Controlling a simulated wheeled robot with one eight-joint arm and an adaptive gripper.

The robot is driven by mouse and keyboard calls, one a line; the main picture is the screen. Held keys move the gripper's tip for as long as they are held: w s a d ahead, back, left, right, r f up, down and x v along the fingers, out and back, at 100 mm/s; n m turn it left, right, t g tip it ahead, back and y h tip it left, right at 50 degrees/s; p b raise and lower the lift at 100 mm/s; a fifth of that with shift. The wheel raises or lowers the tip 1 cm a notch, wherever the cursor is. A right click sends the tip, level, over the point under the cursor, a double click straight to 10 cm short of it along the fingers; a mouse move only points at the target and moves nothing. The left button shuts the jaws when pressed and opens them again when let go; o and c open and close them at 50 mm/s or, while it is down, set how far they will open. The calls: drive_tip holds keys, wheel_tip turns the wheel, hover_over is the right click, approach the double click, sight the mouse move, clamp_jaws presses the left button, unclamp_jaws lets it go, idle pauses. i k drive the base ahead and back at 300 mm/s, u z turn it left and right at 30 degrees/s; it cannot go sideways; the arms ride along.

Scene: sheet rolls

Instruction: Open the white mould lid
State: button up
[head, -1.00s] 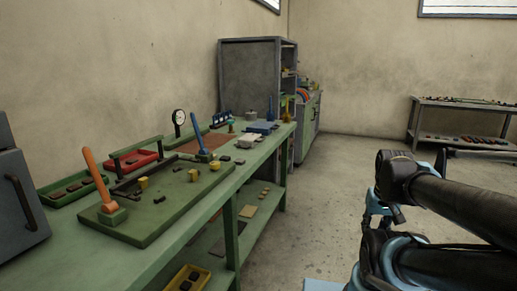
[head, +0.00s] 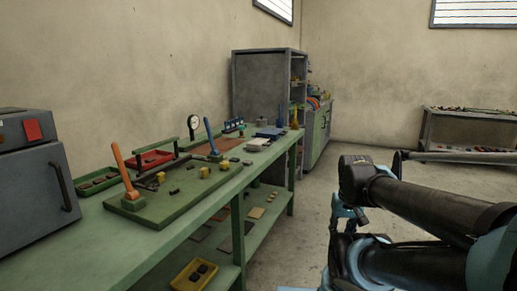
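I cannot make out a white mould lid for certain. A small pale blue-white block (head: 270,132) lies toward the far end of the green bench (head: 110,235), too small to tell whether it is a mould or has a lid. My folded arm, black and light blue, fills the lower right, over the floor and apart from the bench. My gripper's fingertips cannot be seen.
A green board (head: 165,207) with an orange lever (head: 124,170) and a blue lever (head: 210,135) lies on the bench. A grey oven-like box (head: 35,185) stands at left. A grey cabinet (head: 262,90) stands behind.

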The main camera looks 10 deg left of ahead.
sight(257, 142)
drive_tip(key=i, duration=1)
drive_tip(key=u, duration=0.05)
